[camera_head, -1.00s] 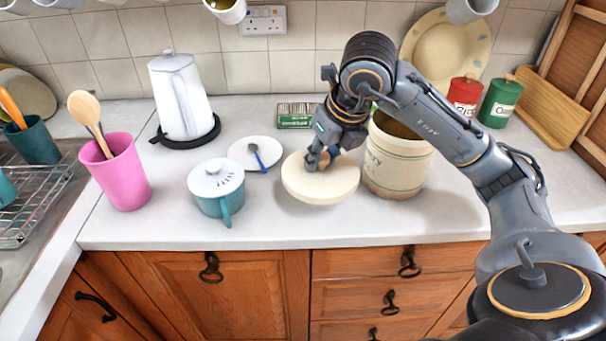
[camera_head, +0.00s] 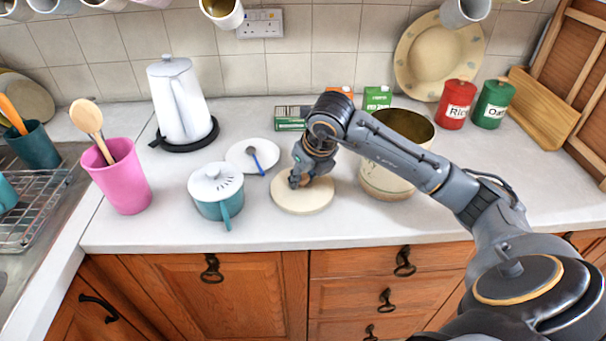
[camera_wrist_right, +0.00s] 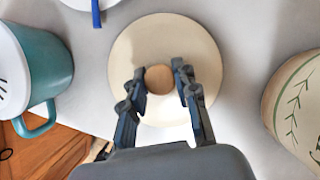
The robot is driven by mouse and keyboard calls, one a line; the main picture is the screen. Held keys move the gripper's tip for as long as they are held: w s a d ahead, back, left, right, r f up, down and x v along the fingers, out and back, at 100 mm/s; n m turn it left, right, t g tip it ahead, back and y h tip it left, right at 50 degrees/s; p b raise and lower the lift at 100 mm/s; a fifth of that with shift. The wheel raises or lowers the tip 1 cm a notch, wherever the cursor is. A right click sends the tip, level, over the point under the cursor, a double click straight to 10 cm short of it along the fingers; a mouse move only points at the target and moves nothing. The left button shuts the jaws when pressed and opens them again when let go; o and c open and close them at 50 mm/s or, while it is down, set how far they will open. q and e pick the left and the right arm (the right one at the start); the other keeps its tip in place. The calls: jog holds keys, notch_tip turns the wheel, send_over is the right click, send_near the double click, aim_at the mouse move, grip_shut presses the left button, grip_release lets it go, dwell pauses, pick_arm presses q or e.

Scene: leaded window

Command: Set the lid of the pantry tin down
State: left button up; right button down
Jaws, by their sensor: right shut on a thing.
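The cream round lid (camera_head: 316,198) lies flat at the counter, left of the pantry tin; whether it fully touches the surface is hard to tell. My right gripper (camera_head: 299,181) is above it, shut on its wooden knob (camera_wrist_right: 159,79). In the right wrist view the fingers sit on either side of the knob, and the lid (camera_wrist_right: 140,45) spreads out below them. The cream pantry tin (camera_head: 380,185) stands upright with its top open, partly hidden by my right arm. Its side also shows at the right of the wrist view (camera_wrist_right: 295,105). My left gripper is not in view.
A teal lidded pot (camera_head: 226,204) and a white plate with a blue spoon (camera_head: 238,158) stand left of the lid. A green box (camera_head: 290,125) is behind. A pink utensil cup (camera_head: 120,185) and white jug (camera_head: 178,105) are further left. The counter's front edge is close.

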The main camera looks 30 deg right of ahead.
jog(key=shift+f, duration=0.2)
jog(key=c, duration=1)
grip_release()
jog(key=shift+r, duration=0.1)
jog(key=shift+r, duration=0.15)
jog(key=shift+s+r, duration=0.1)
jog(key=shift+r, duration=0.2)
jog(key=v, duration=1.1)
jog(key=shift+s+r+b, duration=0.1)
jog(key=shift+r+b, duration=0.1)
jog(key=shift+b, duration=0.15)
